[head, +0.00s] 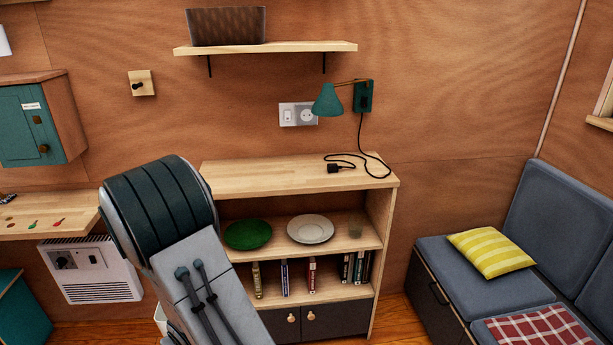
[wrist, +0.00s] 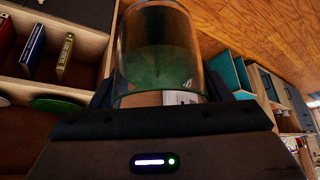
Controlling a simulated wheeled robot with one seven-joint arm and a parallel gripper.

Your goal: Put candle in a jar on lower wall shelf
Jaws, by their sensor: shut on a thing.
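The candle in a jar (wrist: 160,50) is a clear glass jar with dark green inside, in the wrist view. My gripper (wrist: 168,98) is shut on it, with dark fingers on either side of the jar. Neither the jar nor my gripper shows in the head view, where my arm fills the lower left. A light wooden wall shelf (head: 300,48) is at the top of the head view, on two dark brackets. A brown patterned box-like thing (head: 226,26) stands on its left part; its right part is bare. No other wall shelf is in view above it.
A teal wall lamp (head: 329,100) with a cord juts out under the wall shelf. A grey sofa (head: 475,270) stands right.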

